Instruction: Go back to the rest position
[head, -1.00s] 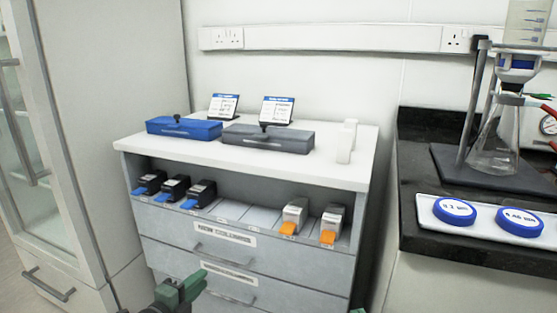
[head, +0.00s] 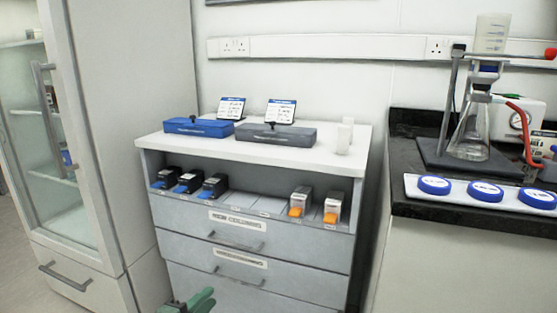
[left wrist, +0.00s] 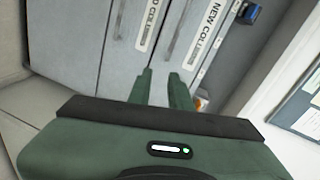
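My left gripper (head: 192,302) is green and shows at the bottom edge of the head view, in front of the lower drawers of the grey cabinet (head: 253,255). In the left wrist view its two fingers (left wrist: 160,88) stand apart with nothing between them, and labelled drawer fronts (left wrist: 120,40) lie beyond. It is open and empty. My right gripper is in neither view.
On the cabinet top are a blue case (head: 198,127) and a grey case (head: 275,137). Black columns (head: 189,180) and orange-tipped columns (head: 333,207) sit on its shelf. At right a dark bench (head: 430,210) holds a flask (head: 468,138); at left stands a glass-door cupboard (head: 60,150).

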